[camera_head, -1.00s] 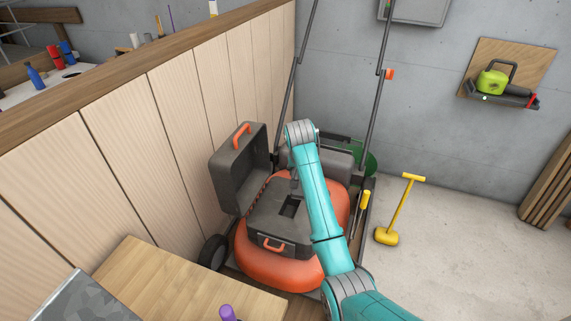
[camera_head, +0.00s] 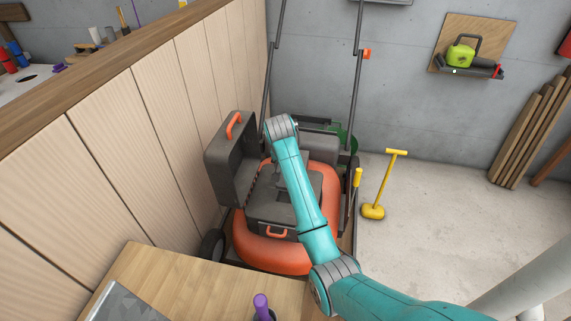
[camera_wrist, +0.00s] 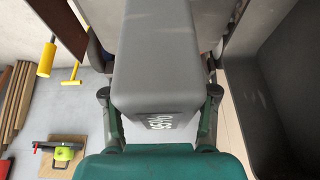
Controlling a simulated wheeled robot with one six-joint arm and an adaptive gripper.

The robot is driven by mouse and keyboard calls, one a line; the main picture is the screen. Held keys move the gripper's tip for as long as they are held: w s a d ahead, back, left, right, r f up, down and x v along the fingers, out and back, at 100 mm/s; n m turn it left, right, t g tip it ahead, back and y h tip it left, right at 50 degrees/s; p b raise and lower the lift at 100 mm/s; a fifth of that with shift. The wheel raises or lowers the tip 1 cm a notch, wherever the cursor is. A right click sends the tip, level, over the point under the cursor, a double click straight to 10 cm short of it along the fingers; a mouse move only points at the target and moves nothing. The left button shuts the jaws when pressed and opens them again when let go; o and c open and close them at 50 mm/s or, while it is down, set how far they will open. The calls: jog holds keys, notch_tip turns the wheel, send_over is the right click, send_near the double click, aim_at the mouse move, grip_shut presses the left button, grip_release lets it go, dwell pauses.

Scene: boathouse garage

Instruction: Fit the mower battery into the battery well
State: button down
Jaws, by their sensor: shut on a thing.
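The mower battery (camera_wrist: 165,60) is a grey block with pale lettering, held between the fingers of my gripper (camera_wrist: 160,108) in the wrist view. The red-orange mower (camera_head: 270,255) stands against the plank partition in the head view. Its dark grey housing (camera_head: 262,212) has an orange front handle. The hinged lid (camera_head: 228,175) stands open on the left and shows as a dark panel at the right of the wrist view (camera_wrist: 275,85). My teal arm reaches over the housing. It hides the battery, my gripper and the well opening in the head view.
A wooden bench top (camera_head: 180,285) is at the near left. The partition (camera_head: 150,130) is close on the mower's left. A yellow-handled tool (camera_head: 385,185) stands right of the mower, with free concrete floor beyond. A wall shelf (camera_head: 470,68) holds a lime-green device.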

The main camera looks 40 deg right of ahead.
jog(key=shift+f, duration=2.2)
